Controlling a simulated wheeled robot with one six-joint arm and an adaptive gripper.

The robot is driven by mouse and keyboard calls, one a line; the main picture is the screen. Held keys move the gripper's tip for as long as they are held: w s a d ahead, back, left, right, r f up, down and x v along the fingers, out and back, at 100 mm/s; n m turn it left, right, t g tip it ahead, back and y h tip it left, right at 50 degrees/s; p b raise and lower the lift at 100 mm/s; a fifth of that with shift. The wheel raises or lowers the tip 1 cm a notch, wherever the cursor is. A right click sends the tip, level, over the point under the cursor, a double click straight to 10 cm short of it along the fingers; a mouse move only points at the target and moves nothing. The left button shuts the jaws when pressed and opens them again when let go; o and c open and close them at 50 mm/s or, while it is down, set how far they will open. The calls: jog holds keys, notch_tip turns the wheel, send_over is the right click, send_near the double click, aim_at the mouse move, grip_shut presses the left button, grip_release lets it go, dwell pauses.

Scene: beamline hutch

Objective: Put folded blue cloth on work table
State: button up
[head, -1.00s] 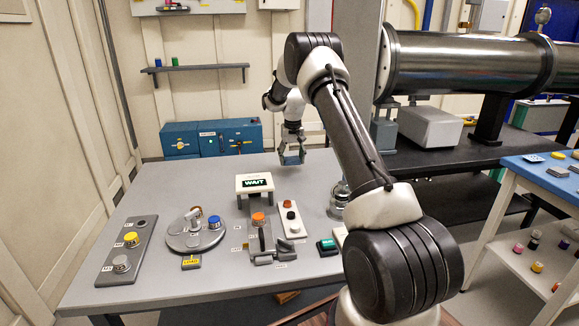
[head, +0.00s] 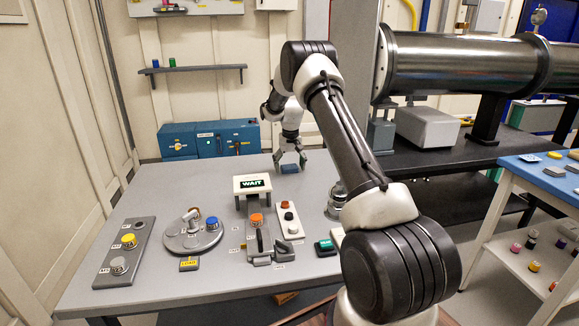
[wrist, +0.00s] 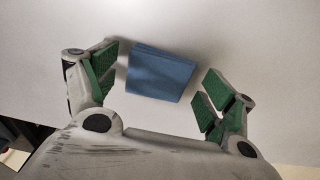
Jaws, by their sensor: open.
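The folded blue cloth (head: 289,169) lies on the grey work table (head: 150,205), toward its far right part. In the wrist view the cloth (wrist: 160,74) is a small blue block between and a little beyond the green-padded fingers, with a gap on each side. My gripper (head: 290,163) is open just above the cloth and points down; it also shows in the wrist view (wrist: 160,88). The fingers do not appear to touch the cloth.
A white stand with a WAIT display (head: 253,184) is left of the gripper. A round fixture (head: 193,233), a rack of knobs (head: 125,252) and a button strip (head: 289,221) stand nearer the front. A steel cylinder (head: 460,65) is at right.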

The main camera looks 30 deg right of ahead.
aim_at(290, 169)
notch_tip(290, 169, up, 13)
jog(key=s, duration=0.2)
jog(key=s+a+r+n+t, duration=0.1)
jog(key=s+a+r, duration=0.2)
jog(key=s+r, duration=0.35)
jog(key=s+a+r, duration=0.3)
jog(key=s+r, duration=0.3)
jog(key=r, duration=0.2)
jog(key=s+a+r+n+t, duration=0.1)
jog(key=s+a+r, duration=0.1)
jog(key=s, duration=0.8)
jog(key=s+a+r, duration=0.3)
jog(key=s, duration=0.8)
jog(key=s+a+f+n, duration=0.1)
jog(key=s+f, duration=0.4)
jog(key=s, duration=0.9)
jog(key=shift+a+f+t, duration=0.2)
jog(key=shift+t, duration=0.2)
